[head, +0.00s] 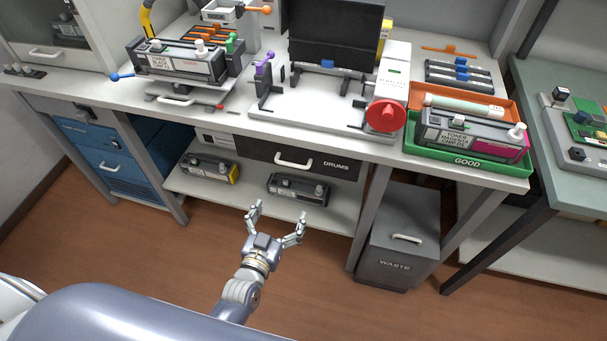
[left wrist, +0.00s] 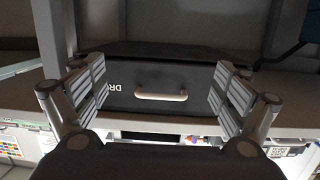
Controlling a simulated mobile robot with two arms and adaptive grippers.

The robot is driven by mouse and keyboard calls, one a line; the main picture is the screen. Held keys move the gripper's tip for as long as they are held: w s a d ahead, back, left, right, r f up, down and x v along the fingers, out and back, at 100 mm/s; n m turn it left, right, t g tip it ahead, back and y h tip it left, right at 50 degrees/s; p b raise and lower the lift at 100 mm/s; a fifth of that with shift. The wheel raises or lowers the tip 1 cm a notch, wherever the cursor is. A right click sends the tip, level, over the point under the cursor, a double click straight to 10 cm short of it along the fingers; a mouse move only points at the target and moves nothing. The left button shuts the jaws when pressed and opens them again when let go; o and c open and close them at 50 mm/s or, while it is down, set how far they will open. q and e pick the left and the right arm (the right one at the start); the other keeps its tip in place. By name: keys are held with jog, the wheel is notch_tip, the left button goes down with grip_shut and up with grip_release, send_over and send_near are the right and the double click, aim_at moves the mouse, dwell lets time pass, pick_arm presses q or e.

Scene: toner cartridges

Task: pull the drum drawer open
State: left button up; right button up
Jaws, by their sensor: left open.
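The drum drawer (head: 300,162) is a dark front marked DRUMS, under the workbench top, and it looks closed. Its pale bar handle (head: 294,162) sits near the middle of the front. My left gripper (head: 279,216) is open and empty, in front of the bench and below the handle in the head view. In the left wrist view the drawer front (left wrist: 195,98) faces me, and its handle (left wrist: 161,95) shows between the spread fingers (left wrist: 161,88), apart from them. My right gripper is not in view.
A shelf below the drawer holds two toner cartridges (head: 299,189) (head: 210,169). A grey WASTE bin (head: 397,250) stands right of a bench leg. A blue cabinet (head: 105,157) is at the left. The benchtop carries fixtures and a green GOOD tray (head: 467,161). Floor before the bench is clear.

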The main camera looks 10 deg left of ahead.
pick_arm(q)
jog(key=t, duration=0.2)
send_near(292, 165)
jog(key=shift+n+y, duration=0.3)
jog(key=w, duration=0.5)
jog(key=shift+d, duration=0.2)
jog(key=shift+w+d+f, duration=0.1)
jog(key=shift+w, duration=1.25)
jog(key=shift+w+d+f, duration=0.1)
jog(key=shift+w, duration=1.25)
jog(key=shift+c, duration=0.3)
jog(key=c, duration=1.2)
jog(key=shift+s, duration=0.2)
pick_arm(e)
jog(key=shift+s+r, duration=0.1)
